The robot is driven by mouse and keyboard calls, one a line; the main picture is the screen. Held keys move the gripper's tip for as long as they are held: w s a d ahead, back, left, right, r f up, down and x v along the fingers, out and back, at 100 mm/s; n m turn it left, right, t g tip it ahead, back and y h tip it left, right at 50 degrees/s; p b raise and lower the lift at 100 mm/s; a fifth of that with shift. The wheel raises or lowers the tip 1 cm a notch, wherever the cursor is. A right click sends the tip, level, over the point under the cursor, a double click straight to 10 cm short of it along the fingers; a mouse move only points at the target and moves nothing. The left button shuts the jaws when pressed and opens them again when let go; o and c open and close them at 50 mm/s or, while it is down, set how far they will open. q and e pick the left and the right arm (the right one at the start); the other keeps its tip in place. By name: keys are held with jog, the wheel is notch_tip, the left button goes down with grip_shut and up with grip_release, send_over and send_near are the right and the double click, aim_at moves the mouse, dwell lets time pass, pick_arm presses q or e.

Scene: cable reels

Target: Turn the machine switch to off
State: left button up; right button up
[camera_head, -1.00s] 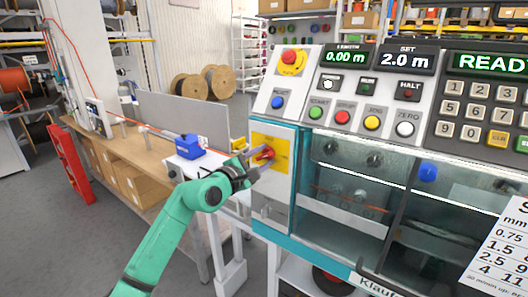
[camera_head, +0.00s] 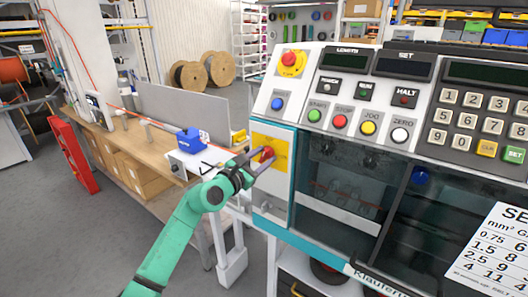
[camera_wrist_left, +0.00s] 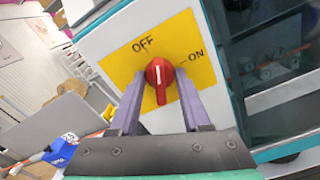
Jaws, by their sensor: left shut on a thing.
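The machine switch is a red rotary knob (camera_head: 266,155) on a yellow plate (camera_head: 279,146) at the left of the machine's front. It also shows in the left wrist view (camera_wrist_left: 158,73), where its white line points up towards the word OFF, away from ON at the right. My left gripper (camera_head: 257,157) is shut on the knob, with one finger on each side of it; the fingers also show in the left wrist view (camera_wrist_left: 160,97). The machine's displays (camera_head: 405,66) are dark. My right gripper is not in view.
The control panel above holds a red emergency button (camera_head: 289,59), several coloured buttons and a keypad (camera_head: 480,118). A wooden bench (camera_head: 150,150) with a blue device (camera_head: 190,141) stands left of the machine. Cable reels (camera_head: 188,76) stand behind. Grey floor is clear at the lower left.

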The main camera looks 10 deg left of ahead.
pick_arm(q)
jog(key=n+p, duration=0.2)
jog(key=n, duration=0.1)
jog(key=shift+n, duration=0.3)
jog(key=o, duration=0.9)
jog(key=shift+o, duration=0.2)
jog(key=shift+s, duration=0.1)
jog(key=shift+s+a+p, duration=0.15)
jog(key=shift+s+p, duration=0.15)
jog(key=shift+p, duration=0.15)
jog(key=p+v, duration=0.1)
jog(key=v, duration=0.2)
jog(key=shift+s+a, duration=0.15)
jog(key=shift+s, duration=0.05)
jog(key=v, duration=0.3)
jog(key=shift+s, duration=0.4)
